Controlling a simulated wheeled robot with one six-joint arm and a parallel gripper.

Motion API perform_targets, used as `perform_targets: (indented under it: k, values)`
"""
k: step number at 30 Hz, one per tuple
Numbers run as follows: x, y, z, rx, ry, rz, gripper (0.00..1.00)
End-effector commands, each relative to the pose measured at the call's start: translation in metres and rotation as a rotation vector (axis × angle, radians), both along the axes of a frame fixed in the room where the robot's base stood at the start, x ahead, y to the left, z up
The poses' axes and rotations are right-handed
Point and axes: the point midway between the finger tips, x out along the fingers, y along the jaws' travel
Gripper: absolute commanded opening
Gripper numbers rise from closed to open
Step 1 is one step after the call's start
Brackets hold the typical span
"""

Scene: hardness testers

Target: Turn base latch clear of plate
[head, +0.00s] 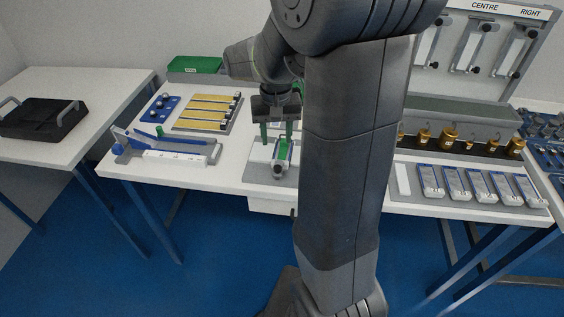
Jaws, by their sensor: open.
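My gripper (277,134) points down over the front middle of the white bench, its two green-tipped fingers apart with nothing seen between them. Just below and slightly right of it is a small device (279,167) with a green upper part and a grey rounded front end. It lies on a pale plate (259,153) near the bench's front edge. The fingertips are close above the device; I cannot tell whether they touch it. The base latch is too small or hidden to make out. My arm hides the bench to the right of the device.
A blue-and-white fixture (180,156), yellow strips (207,112) and a green bin (194,66) are to the left. A black tray (43,119) is on a separate left table. Right of my arm are brass pieces (449,136), several blue-grey trays (455,183) and a rack of hanging testers (470,47).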

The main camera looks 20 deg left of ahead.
Motion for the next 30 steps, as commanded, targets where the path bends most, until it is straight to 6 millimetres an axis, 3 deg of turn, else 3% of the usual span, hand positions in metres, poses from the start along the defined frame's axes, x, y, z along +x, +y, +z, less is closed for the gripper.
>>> perform_targets:
  k: [9, 15, 27, 28, 30]
  values:
    - [0.000, -0.001, -0.070, -0.003, 0.003, 0.000, 0.43]
    - [0.000, -0.001, -0.095, -0.001, 0.003, 0.000, 0.43]
    - [0.000, -0.001, -0.103, 0.001, 0.000, 0.000, 0.43]
    - [0.000, -0.001, -0.103, 0.001, 0.000, 0.000, 0.41]
    - [0.000, -0.001, -0.103, 0.001, 0.000, 0.000, 0.27]
